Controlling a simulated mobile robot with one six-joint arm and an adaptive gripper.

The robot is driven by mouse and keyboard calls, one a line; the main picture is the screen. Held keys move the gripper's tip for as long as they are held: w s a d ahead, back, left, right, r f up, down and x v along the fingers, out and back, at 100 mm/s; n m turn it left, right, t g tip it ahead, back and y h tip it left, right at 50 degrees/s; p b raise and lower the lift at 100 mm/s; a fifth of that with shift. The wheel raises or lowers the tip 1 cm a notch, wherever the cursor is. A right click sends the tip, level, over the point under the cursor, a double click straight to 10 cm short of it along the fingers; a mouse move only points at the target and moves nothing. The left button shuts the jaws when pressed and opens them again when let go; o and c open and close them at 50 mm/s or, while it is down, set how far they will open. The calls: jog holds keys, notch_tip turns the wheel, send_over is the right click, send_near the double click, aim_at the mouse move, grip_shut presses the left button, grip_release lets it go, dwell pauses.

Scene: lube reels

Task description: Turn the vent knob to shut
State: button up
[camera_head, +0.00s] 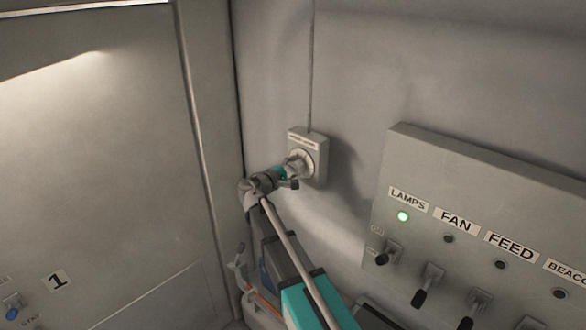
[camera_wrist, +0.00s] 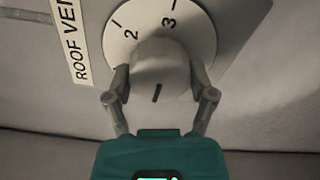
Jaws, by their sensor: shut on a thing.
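The roof vent knob (camera_wrist: 158,72) is a pale round knob on a white dial (camera_wrist: 205,38) in the wrist view. The numbers 2 and 3 show on the dial's upper part; a dark pointer mark shows on the knob's near side, toward the bottom. The rest of the dial is hidden by the knob and fingers. My gripper (camera_wrist: 160,88) is shut on the knob, one finger on each side. In the head view my gripper (camera_head: 295,168) reaches the small grey vent box (camera_head: 320,150) on the wall and covers part of the dial.
A grey switch panel (camera_head: 480,175) stands to the right, with LAMPS, FAN and FEED labels and toggle levers. The LAMPS light (camera_head: 403,217) glows green. A door panel marked 1 (camera_head: 100,180) is at left. A thin conduit (camera_head: 311,60) runs up from the vent box.

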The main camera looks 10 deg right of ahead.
jog(key=o, duration=1.1)
jog(key=shift+c, duration=0.2)
jog(key=shift+s+a, duration=0.1)
jog(key=v, duration=1.1)
jog(key=shift+s+a, duration=0.15)
jog(key=shift+a, duration=0.1)
